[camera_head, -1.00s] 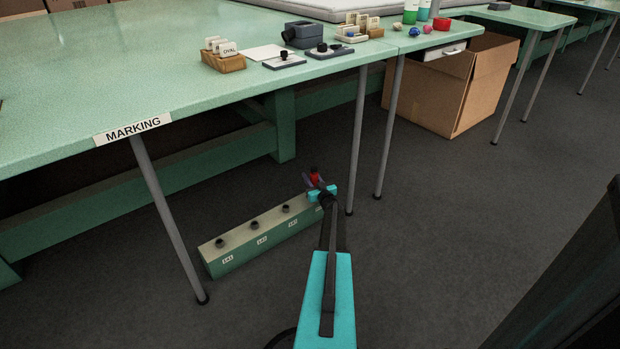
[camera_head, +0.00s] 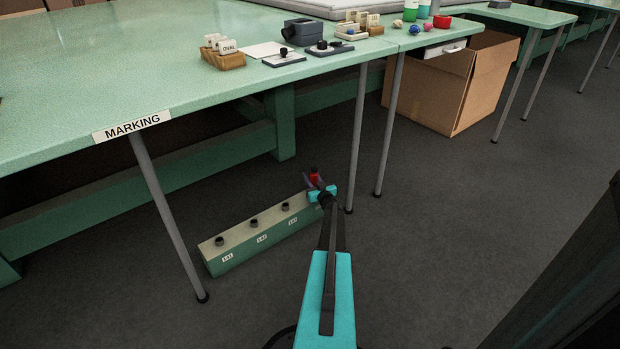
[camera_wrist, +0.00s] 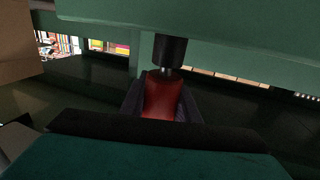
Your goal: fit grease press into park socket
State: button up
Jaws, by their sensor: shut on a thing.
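The grease press, a red body with a dark top (camera_head: 314,175), is in my gripper (camera_head: 318,186) at the far right end of the park block. In the wrist view the red press (camera_wrist: 163,98) sits between the dark jaws (camera_wrist: 162,108), with a metal neck and black cap above. My gripper is shut on it. The park block (camera_head: 262,242) is a long green bar on the floor with a pale top, small white number labels and dark round sockets (camera_head: 254,222). My gripper hides the block's right end, so I cannot tell whether the press is in a socket.
The green table marked MARKING (camera_head: 132,127) overhangs the area, with thin grey legs (camera_head: 168,218) left of and behind the block. A cardboard box (camera_head: 455,90) stands at the back right. Stamps and small tools lie on the table. The floor to the right is clear.

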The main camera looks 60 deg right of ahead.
jog(key=shift+f, duration=0.55)
dwell(0.4)
jog(key=o, duration=1.2)
jog(key=shift+v, duration=0.85)
jog(key=p+v, duration=0.4)
jog(key=v, duration=0.8)
